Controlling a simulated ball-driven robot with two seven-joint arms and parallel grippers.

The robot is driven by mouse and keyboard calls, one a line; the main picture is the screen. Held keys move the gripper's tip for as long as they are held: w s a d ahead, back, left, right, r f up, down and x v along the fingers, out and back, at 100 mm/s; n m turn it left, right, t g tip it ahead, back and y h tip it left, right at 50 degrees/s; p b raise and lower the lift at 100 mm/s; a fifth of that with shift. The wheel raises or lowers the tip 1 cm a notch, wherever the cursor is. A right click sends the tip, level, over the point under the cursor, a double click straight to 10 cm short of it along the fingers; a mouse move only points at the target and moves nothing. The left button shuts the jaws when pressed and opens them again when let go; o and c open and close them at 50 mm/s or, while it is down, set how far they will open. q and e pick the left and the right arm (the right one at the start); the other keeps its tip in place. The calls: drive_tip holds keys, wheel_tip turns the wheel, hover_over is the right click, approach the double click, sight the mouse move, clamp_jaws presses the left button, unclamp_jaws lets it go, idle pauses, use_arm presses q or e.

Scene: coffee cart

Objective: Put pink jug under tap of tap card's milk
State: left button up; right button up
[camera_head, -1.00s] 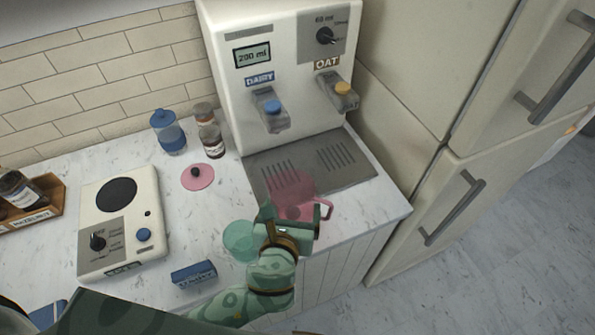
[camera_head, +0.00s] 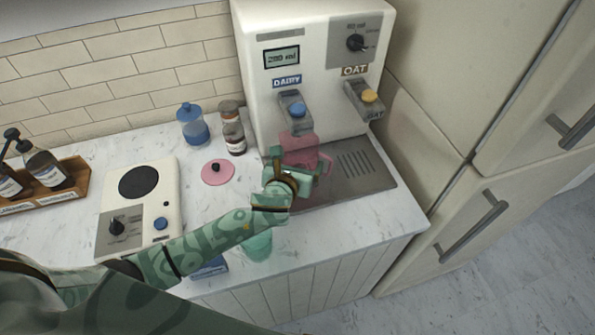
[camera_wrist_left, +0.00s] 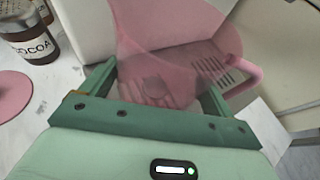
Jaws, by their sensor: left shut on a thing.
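The translucent pink jug (camera_head: 303,150) is above the left part of the drip tray, just below and in front of the DAIRY tap (camera_head: 295,110). I cannot tell whether it touches the tray. My left gripper (camera_head: 292,172) is shut on the jug; in the left wrist view its fingers (camera_wrist_left: 160,85) straddle the pink jug (camera_wrist_left: 165,65), whose handle points right. The OAT tap (camera_head: 365,97) with a yellow button is to the right. The drip tray (camera_head: 370,181) is grey with slots. A blue block or card (camera_head: 210,268) lies partly behind my arm, its text unreadable. My right gripper is not in view.
A translucent green vessel (camera_head: 257,247) stands near the counter's front edge, partly behind my arm. A pink lid (camera_head: 218,172), jars (camera_head: 232,130), a blue container (camera_head: 193,128) and a hotplate (camera_head: 140,205) stand left. The fridge (camera_head: 440,130) bounds the right.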

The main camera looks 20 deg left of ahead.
use_arm(q)
drive_tip(key=shift+w+a+f, duration=0.1)
drive_tip(key=shift+w, duration=0.1)
wheel_tip(320, 180, down, 3)
drive_tip(key=shift+s+f+b, duration=0.1)
drive_tip(key=shift+f+b, duration=0.1)
drive_tip(key=shift+b, duration=0.65)
drive_tip(key=shift+r, duration=0.1)
drive_tip(key=o, duration=1.1)
drive_tip(key=shift+f, duration=0.2)
drive_tip(key=shift+r, duration=0.1)
